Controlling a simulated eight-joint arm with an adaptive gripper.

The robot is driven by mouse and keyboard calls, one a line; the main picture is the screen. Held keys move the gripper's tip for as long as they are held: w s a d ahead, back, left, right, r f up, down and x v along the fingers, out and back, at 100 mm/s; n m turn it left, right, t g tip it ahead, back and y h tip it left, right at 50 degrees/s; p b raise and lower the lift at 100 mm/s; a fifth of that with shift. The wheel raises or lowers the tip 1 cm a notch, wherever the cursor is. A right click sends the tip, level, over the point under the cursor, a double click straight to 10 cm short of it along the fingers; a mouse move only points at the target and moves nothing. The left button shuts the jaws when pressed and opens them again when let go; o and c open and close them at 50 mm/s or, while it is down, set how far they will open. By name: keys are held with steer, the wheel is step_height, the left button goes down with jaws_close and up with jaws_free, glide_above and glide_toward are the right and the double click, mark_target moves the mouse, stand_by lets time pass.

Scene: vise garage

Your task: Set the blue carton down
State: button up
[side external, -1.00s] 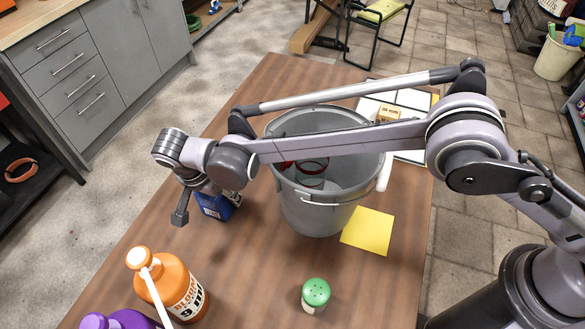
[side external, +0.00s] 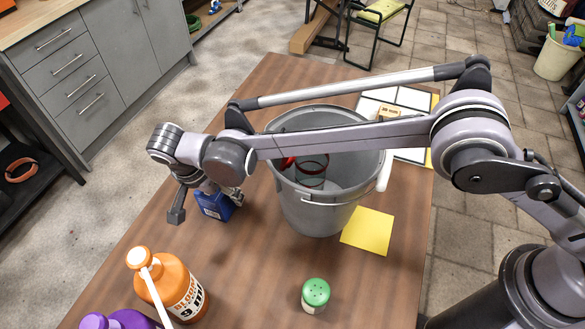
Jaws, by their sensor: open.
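The blue carton (side external: 214,207) stands on the brown wooden table, left of the grey bucket. My gripper (side external: 206,203) is above and around the top of the carton, coming from over the bucket. One dark finger (side external: 177,215) hangs to the left of the carton, clearly apart from it. The other finger is close to the carton's upper right side. The jaws are open. The carton's top is partly hidden under my gripper.
The grey bucket (side external: 318,212), holding red items, stands close on the right under my arm. A yellow sheet (side external: 368,231), a green-capped shaker (side external: 315,294), an orange bottle (side external: 176,284) and a purple bottle (side external: 118,320) are nearby. The table (side external: 250,275) is bare in front of the carton.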

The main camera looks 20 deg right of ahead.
steer(key=v, duration=1)
steer(key=shift+s+r, duration=0.1)
steer(key=shift+r, duration=0.15)
steer(key=shift+d+r, duration=0.15)
steer(key=w+d+r+n+t, duration=0.1)
steer(key=w+d+r+n, duration=0.1)
steer(key=w+d+r, duration=0.65)
steer(key=d+r+n+t, duration=0.15)
steer(key=d+r, duration=0.25)
steer(key=d, duration=0.8)
steer(key=d+r+n+t, duration=0.15)
steer(key=d+r, duration=0.25)
steer(key=d, duration=0.8)
steer(key=s+d+f+n+y, duration=0.1)
steer(key=s+d+n, duration=0.1)
steer(key=s+d, duration=0.7)
steer(key=s+d+f+n+y, duration=0.1)
steer(key=s+d+f, duration=0.4)
steer(key=s+f, duration=0.5)
steer(key=s+n, duration=0.1)
steer(key=s, duration=0.1)
steer(key=shift+s+t, duration=0.35)
steer(key=shift+t, duration=0.05)
